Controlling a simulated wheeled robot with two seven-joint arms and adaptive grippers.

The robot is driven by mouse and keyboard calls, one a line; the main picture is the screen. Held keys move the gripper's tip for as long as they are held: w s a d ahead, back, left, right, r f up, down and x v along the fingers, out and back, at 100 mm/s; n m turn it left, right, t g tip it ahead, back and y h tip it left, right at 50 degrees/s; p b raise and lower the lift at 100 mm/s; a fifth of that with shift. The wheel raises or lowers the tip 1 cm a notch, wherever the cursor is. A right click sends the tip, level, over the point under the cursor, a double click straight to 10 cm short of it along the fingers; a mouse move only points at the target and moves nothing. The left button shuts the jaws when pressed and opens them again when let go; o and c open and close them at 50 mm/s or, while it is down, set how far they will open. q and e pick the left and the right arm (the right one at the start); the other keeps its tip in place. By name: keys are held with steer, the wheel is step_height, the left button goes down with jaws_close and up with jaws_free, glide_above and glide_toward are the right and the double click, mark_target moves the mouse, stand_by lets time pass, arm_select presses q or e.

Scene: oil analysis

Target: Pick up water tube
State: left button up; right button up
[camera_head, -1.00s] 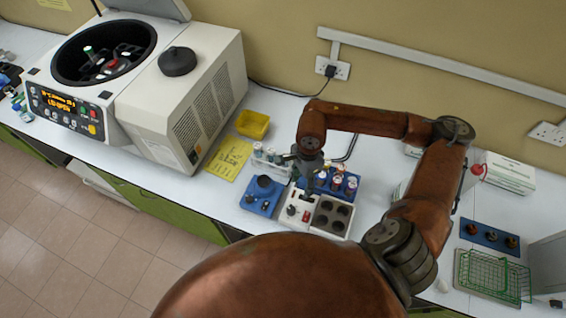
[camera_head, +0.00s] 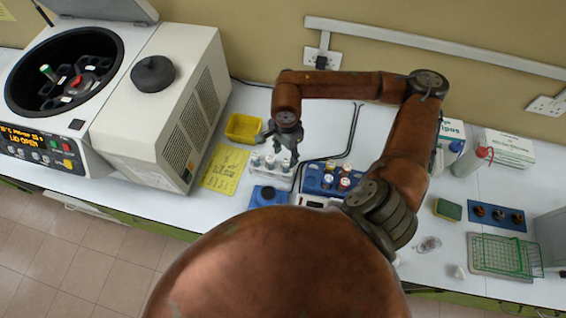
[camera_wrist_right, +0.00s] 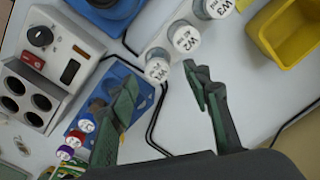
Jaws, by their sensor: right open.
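The water tubes stand upright in a white rack (camera_head: 272,178). In the right wrist view their white caps are marked W: one W tube (camera_wrist_right: 158,70) is nearest the jaws, a W2 tube (camera_wrist_right: 185,38) is behind it and a W3 tube (camera_wrist_right: 214,7) is at the top edge. My right gripper (camera_wrist_right: 162,84) is open and empty. Its fingers spread to either side below the nearest cap, which shows near the gap between the fingertips; contact cannot be told. In the head view the right gripper (camera_head: 283,152) is over the rack's right part. My left gripper is not in view.
A blue rack (camera_head: 318,187) with coloured-cap tubes stands right of the white rack. A yellow tray (camera_head: 243,128) is behind it. A centrifuge (camera_head: 70,75) with open lid stands left. A black cable (camera_head: 352,130) runs on the bench. A green wire basket (camera_head: 500,255) is far right.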

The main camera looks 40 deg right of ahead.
mark_target(286, 161)
steer(key=shift+s+f, duration=0.3)
steer(key=shift+f, duration=0.05)
steer(key=f, duration=0.2)
steer(key=f+p, duration=0.1)
steer(key=f, duration=0.1)
steer(key=shift+w+d+f, duration=0.1)
steer(key=shift+w+f, duration=0.1)
steer(key=shift+f, duration=0.05)
steer(key=shift+s+f, duration=0.15)
steer(key=shift+f, duration=0.25)
steer(key=c, duration=1.1)
steer(key=shift+r, duration=0.5)
step_height(286, 161, up, 9)
steer(key=shift+r+b, duration=0.1)
steer(key=shift+b, duration=0.4)
